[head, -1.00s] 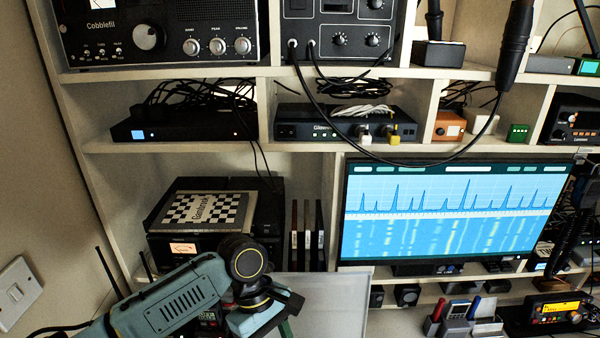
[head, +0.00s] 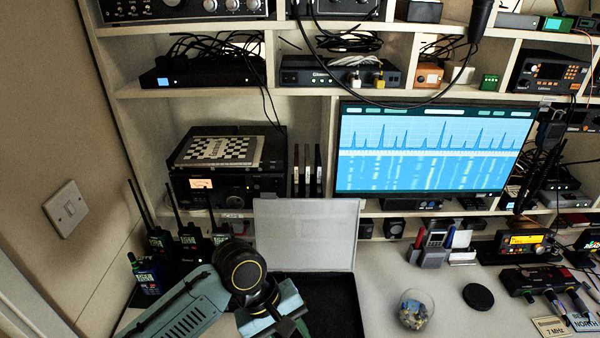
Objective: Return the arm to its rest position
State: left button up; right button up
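My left arm comes in from the bottom left in the head view, low over the desk in front of the open case. Its wrist joint is a dark round cap with a yellow ring. The fingers of my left gripper are hidden or below the picture edge, so I cannot see what they hold. My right arm and gripper are not in view.
An open black case (head: 340,305) with a pale raised lid (head: 305,232) lies beside the arm. Handheld radios (head: 193,242) stand at left. A glass bowl (head: 415,310) and black disc (head: 478,297) sit on the otherwise fairly clear desk right of the case. Shelves and a monitor (head: 430,150) stand behind.

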pick_arm(q)
jog(key=s+a+f+m+t+y, duration=0.1)
jog(key=s+a+m+t+y, duration=0.15)
jog(key=s+a, duration=0.6)
jog(key=s+a+f+m+t+y, duration=0.15)
jog(key=s+a+m+t, duration=0.35)
jog(key=a, duration=0.7)
jog(key=s+f+g+b, duration=0.1)
jog(key=s+f+g, duration=0.1)
jog(key=f, duration=1.2)
jog(key=s+f+g+b, duration=0.1)
jog(key=f+g, duration=0.1)
jog(key=f, duration=1.1)
jog(key=s+a+f+b, duration=0.1)
jog(key=s+a+f, duration=0.1)
jog(key=s+f, duration=1.3)
jog(key=shift+s+a+f+g+y, duration=0.3)
jog(key=shift+s+f+g, duration=0.1)
jog(key=shift+s, duration=0.15)
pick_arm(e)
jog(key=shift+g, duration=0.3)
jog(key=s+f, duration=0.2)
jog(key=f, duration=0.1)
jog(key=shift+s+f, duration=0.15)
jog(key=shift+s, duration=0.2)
pick_arm(q)
jog(key=shift+d, duration=0.1)
